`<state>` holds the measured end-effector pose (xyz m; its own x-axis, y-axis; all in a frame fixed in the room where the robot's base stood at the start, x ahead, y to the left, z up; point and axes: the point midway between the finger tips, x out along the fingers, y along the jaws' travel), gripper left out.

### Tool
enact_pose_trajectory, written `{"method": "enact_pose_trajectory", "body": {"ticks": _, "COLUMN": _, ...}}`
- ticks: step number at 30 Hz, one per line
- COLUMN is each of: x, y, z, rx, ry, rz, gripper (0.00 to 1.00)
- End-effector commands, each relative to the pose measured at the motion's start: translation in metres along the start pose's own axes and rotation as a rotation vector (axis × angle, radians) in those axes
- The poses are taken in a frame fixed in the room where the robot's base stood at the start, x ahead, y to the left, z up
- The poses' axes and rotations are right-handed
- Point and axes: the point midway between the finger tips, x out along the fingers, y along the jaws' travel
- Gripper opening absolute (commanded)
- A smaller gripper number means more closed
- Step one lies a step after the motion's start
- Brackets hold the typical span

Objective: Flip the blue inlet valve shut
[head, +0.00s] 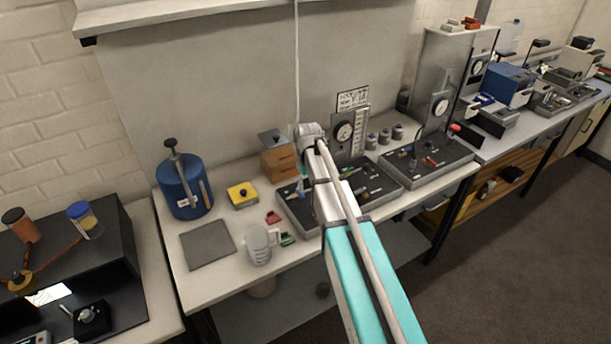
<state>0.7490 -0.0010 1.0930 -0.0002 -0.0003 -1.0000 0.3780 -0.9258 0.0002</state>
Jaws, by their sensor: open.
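A dark panel board (376,186) with small coloured fittings lies on the bench beneath my arm. A small blue piece (300,191) shows at its left part, close to my gripper; it may be the blue inlet valve, but it is too small to tell its handle position. A round gauge (344,132) on a grey upright stands behind the board. My arm reaches over the board from the front. My gripper (300,166) is at its far end, open, low over the board's left part. Its fingertips are small and partly hidden by my arm; contact cannot be told.
A second board (440,157) with a gauge lies to the right. Bare bench lies along the front edge.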

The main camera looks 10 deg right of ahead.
Motion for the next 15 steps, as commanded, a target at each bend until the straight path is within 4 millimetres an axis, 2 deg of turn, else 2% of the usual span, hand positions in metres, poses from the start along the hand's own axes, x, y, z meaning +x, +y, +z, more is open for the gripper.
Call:
{"method": "enact_pose_trajectory", "body": {"ticks": 1, "x": 0.004, "y": -0.004, "z": 0.01, "rx": 0.012, "ry": 0.0, "rz": 0.0, "gripper": 0.56}}
{"method": "enact_pose_trajectory", "body": {"ticks": 15, "x": 0.022, "y": -0.029, "z": 0.069, "rx": 0.128, "ry": 0.0, "rz": 0.0, "gripper": 0.56}}
